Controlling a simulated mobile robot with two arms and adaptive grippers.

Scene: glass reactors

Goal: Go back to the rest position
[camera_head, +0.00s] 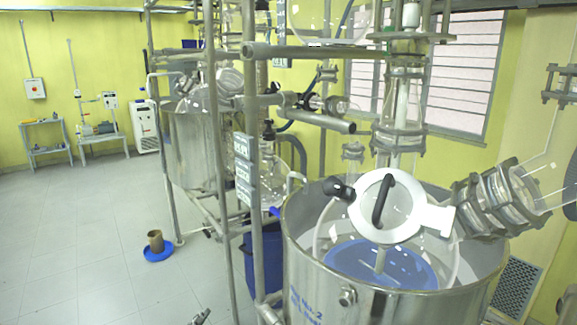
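The near glass reactor stands in a large steel vessel (385,300) at the right, with blue liquid (380,264) inside. Its white round lid (386,206) has a black handle and looks closed over the port.
A metal pipe frame (222,200) stands left of the vessel, with a second steel vessel (193,150) behind it. A blue dish holding a brown cup (155,242) is on the floor. The tiled floor (75,240) at the left is mostly clear.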

